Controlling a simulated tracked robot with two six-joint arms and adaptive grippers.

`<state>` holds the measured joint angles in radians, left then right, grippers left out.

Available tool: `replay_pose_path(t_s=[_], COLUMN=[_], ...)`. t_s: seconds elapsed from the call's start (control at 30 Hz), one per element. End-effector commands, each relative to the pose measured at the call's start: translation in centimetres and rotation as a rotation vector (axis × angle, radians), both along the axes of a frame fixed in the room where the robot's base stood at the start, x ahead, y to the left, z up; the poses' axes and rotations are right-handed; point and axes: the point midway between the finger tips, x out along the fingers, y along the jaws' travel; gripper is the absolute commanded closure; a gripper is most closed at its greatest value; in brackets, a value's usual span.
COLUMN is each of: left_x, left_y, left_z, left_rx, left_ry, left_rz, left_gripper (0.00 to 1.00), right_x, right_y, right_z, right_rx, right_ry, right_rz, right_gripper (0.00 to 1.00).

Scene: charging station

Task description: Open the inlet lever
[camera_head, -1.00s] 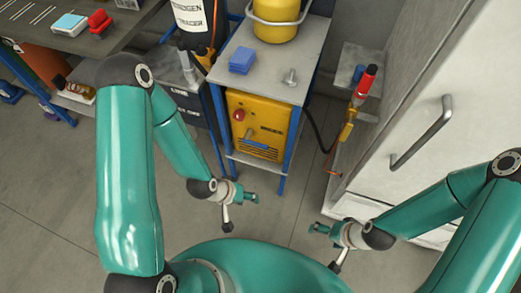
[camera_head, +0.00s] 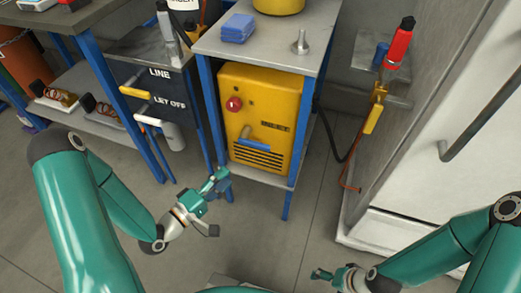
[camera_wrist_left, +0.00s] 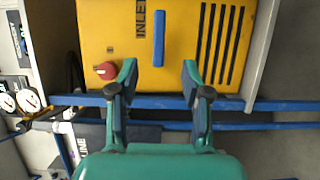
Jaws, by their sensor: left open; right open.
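The inlet lever is a blue bar (camera_head: 257,145) low on the front of the yellow box (camera_head: 282,100), just under the INLET lettering. In the left wrist view the lever (camera_wrist_left: 158,38) lies ahead of my left gripper (camera_wrist_left: 160,80), between the lines of its two fingers. The fingers are apart, empty, and do not appear to touch the lever. In the head view my left gripper (camera_head: 217,183) is in front of the box's lower left side. My right gripper (camera_head: 335,275) is open and empty at the bottom, away from the box.
A red knob (camera_head: 234,103) sits on the box left of the lever. The box stands in a blue-legged frame under a grey tabletop (camera_head: 262,40). The LINE / LET OFF panel (camera_head: 155,95) is to the left. A white cabinet (camera_head: 470,120) stands at right.

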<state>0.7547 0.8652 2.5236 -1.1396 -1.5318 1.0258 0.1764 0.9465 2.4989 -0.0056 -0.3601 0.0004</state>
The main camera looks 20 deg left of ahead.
Motion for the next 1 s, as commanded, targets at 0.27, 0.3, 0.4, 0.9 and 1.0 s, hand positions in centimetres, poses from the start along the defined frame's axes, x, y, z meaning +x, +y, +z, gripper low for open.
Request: replay_pose_path(t_s=[0.27,0.3,0.4,0.9,1.0], left_x=[4.6,5.4,7.4,14.0,14.2], left_y=[-2.4,-2.7,-3.6,-6.5,-6.6], left_z=[0.1,0.0,0.0,0.0,0.0], left_rx=[0.003,0.005,0.004,0.003,0.003], left_ry=[-0.005,-0.004,-0.005,0.000,0.001], left_rz=[-0.007,-0.007,-0.006,-0.001,0.000], left_gripper=[0.52,0.52,0.52,0.52,0.52], right_x=[0.0,0.0,0.0,0.0,0.0], right_y=[0.0,0.0,0.0,0.0,0.0], right_z=[-0.5,-0.6,-0.8,-1.7,-1.7], right_rx=[0.000,0.000,0.000,0.000,0.000], right_ry=[0.000,0.000,0.000,0.000,0.000], right_rz=[0.000,0.000,0.000,0.000,0.000], right_gripper=[0.15,0.15,0.15,0.15,0.15])
